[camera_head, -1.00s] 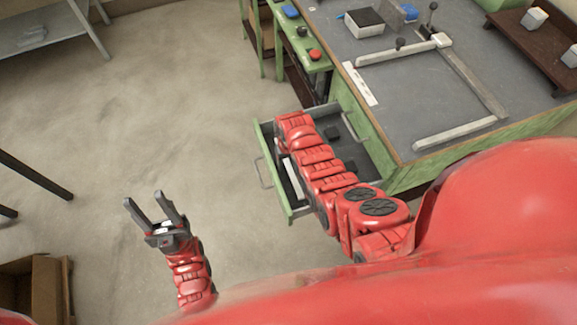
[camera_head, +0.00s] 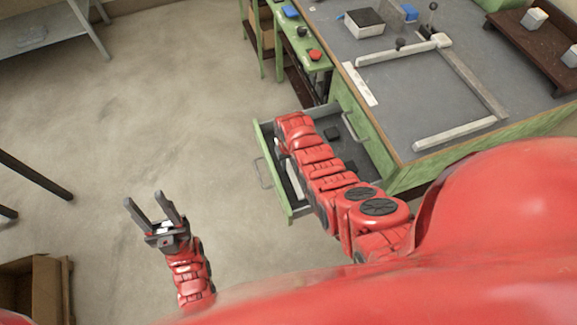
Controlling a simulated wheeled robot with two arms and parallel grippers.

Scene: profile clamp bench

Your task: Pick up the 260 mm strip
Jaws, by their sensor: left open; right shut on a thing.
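A pale strip (camera_head: 295,180) shows partly inside the open green drawer (camera_head: 289,208), along its left side. I cannot tell its length, and my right arm covers part of the drawer. My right arm reaches down over the drawer, and its gripper is hidden behind the arm, so its hold cannot be seen. My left gripper (camera_head: 154,212) is open and empty above the floor, to the left of the drawer and apart from it.
The workbench (camera_head: 400,95) carries light bars (camera_head: 455,133) in a frame shape, a box (camera_head: 364,22) and a blue object (camera_head: 410,13). A red button (camera_head: 315,54) sits on the green side table. A cardboard box (camera_head: 38,285) stands lower left. Floor between is clear.

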